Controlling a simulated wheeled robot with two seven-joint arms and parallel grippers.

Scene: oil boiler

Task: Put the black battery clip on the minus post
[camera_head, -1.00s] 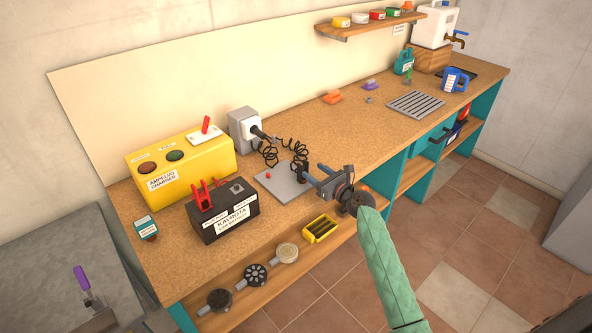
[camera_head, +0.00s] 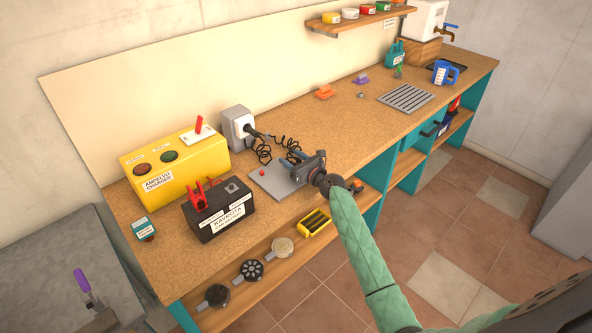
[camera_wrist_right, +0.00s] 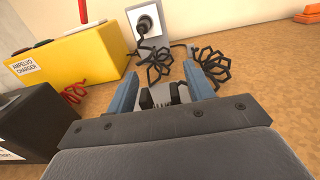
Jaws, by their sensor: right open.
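The black battery (camera_head: 220,222) stands on the bench, left of my right gripper. A red clip (camera_head: 198,194) sits on its left post. The grey post (camera_head: 232,187) on its right part is bare and looks like the minus post. The black clip (camera_wrist_right: 160,96) lies between the fingers of my right gripper (camera_wrist_right: 160,78) in the right wrist view, with the jaws open around it. In the head view the right gripper (camera_head: 291,161) is over the grey plate (camera_head: 268,182) and mostly hides the clip. My left gripper is not in view.
The yellow charger (camera_head: 175,160) stands behind the battery. A socket box (camera_head: 237,128) with coiled black cable (camera_head: 290,146) is behind the gripper. A teal small box (camera_head: 143,229) is left of the battery. The bench right of the plate is mostly clear.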

